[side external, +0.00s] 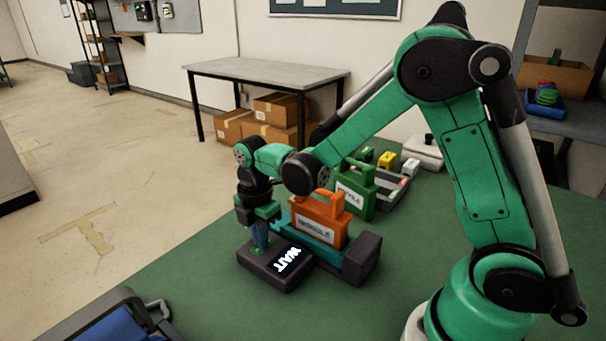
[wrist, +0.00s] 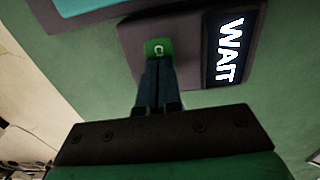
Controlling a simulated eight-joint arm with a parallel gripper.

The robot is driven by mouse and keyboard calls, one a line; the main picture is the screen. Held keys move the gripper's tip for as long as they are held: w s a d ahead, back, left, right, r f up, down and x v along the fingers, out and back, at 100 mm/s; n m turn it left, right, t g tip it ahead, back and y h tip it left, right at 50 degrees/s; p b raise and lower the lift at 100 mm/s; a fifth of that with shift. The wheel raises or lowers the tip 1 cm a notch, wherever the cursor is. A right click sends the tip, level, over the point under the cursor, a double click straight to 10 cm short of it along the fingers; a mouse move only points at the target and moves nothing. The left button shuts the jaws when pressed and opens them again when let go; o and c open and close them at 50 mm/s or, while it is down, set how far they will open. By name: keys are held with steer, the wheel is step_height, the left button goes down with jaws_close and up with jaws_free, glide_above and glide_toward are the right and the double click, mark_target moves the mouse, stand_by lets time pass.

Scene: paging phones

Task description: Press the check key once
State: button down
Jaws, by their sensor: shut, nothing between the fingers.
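The check key appears to be the small green key (wrist: 157,46) with a pale mark on top of a dark pager box (wrist: 185,65). The box (side external: 284,281) sits on the green table, and its lit display (side external: 288,261) reads WAIT. My gripper (side external: 260,250) points down over the green key with its fingers together and empty. In the wrist view the fingertips (wrist: 158,62) overlap the near edge of the key. I cannot tell whether they touch it. In the side view the fingers mostly hide the key.
An orange labelled case (side external: 319,222) stands in a teal and dark holder (side external: 362,259) right beside the box. A green case (side external: 355,195) and a grey tray (side external: 397,187) with small items stand behind. A blue chair (side external: 107,322) is at the front left. The front table area is clear.

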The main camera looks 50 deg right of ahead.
steer(key=shift+f, duration=0.25)
step_height(320, 180, up, 14)
steer(key=shift+r, duration=0.25)
stand_by(0.6)
steer(key=s+f+m+t, duration=0.3)
steer(key=s+m+t, duration=0.4)
steer(key=m, duration=1)
steer(key=shift+s+d+f+m, duration=0.15)
steer(key=shift+s+d+m, duration=0.25)
steer(key=shift+s, duration=0.35)
